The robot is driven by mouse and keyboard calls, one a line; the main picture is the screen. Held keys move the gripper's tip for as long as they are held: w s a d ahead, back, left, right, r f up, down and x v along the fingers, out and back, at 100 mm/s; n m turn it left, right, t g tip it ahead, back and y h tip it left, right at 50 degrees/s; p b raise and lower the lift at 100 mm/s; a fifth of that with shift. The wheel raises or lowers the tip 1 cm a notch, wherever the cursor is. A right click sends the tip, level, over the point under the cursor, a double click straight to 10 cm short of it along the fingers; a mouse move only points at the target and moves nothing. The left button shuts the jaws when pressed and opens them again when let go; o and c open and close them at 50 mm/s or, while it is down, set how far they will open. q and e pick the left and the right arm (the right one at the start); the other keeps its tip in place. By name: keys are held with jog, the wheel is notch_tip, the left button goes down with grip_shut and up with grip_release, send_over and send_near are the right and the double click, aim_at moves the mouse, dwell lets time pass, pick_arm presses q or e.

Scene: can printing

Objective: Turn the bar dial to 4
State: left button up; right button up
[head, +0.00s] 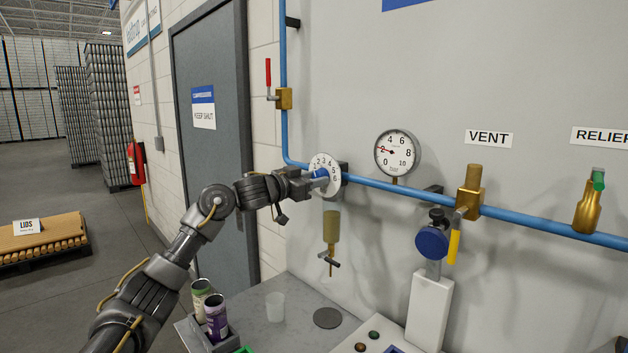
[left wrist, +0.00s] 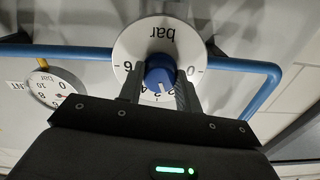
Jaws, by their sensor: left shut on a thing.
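The bar dial is a white numbered disc (head: 331,163) with a blue knob (head: 320,174), on the wall at the blue pipe. My left gripper (head: 312,179) reaches it from the left and is shut on the knob. In the left wrist view the disc (left wrist: 135,48) appears upside down, with the knob (left wrist: 160,70) between the fingers (left wrist: 159,90). A pale mark on the knob points down towards the middle numbers; the fingers partly hide these, so I cannot tell the exact setting. My right gripper is not in view.
A round pressure gauge (head: 397,152) right of the dial has its red needle near 2. A blue pipe (head: 375,184) runs along the wall. Below are a hanging filter bowl (head: 331,225), a grey counter (head: 285,319), cans (head: 216,317) and a clear cup (head: 275,307).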

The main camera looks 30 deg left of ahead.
pick_arm(q)
jog(key=shift+m+b, duration=0.5)
jog(key=shift+m, duration=4.5)
jog(key=o, duration=1)
